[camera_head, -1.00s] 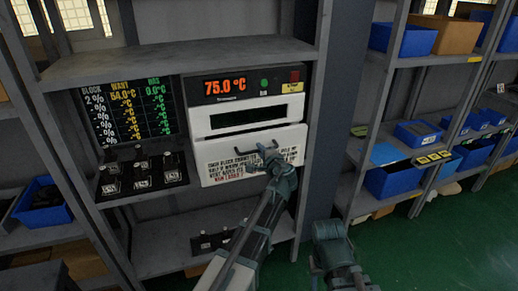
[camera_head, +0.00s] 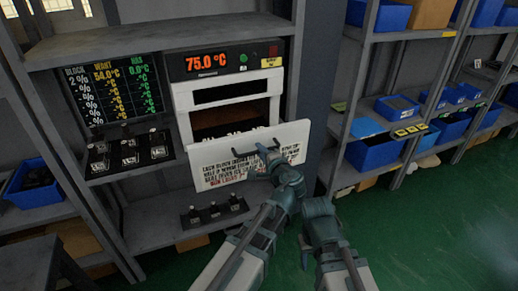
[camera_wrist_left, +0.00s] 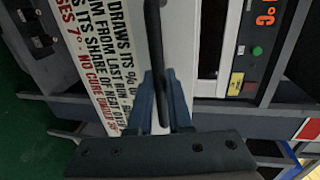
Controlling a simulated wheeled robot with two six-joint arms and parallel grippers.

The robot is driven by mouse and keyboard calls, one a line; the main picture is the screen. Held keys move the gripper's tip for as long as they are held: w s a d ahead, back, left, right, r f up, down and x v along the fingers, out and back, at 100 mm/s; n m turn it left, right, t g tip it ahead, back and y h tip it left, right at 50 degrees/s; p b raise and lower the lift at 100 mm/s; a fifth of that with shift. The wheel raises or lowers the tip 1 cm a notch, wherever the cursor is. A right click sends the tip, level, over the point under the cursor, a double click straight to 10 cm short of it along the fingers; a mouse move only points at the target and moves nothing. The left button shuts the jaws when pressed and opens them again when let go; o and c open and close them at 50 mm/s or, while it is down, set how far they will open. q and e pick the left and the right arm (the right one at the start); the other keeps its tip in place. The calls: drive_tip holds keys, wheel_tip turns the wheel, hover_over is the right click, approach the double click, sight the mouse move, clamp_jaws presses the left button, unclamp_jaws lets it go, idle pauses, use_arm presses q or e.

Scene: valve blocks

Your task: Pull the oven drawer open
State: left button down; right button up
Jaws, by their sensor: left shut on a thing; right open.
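The oven (camera_head: 181,100) sits on a shelf with a 75.0 °C display. Its white drawer (camera_head: 215,175) stands out from the body, with a dark opening behind its front and small block tops showing inside. A dark bar handle (camera_head: 240,163) crosses the drawer front above printed text. My left gripper (camera_head: 266,153) is shut on the handle; in the left wrist view the fingers (camera_wrist_left: 162,100) close around the black bar (camera_wrist_left: 152,45). My right gripper (camera_head: 305,245) is open, low and to the right, away from the oven; its fingers show poorly.
A black block rack (camera_head: 130,152) stands left of the oven under a readout board (camera_head: 112,92). Another small rack (camera_head: 214,211) is on the lower shelf. A grey post stands right of the oven, with shelves of blue bins (camera_head: 372,152) beyond. Green floor is open at lower right.

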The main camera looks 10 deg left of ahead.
use_arm(q)
drive_tip(key=c, duration=0.8)
unclamp_jaws()
drive_tip(key=shift+c, duration=0.2)
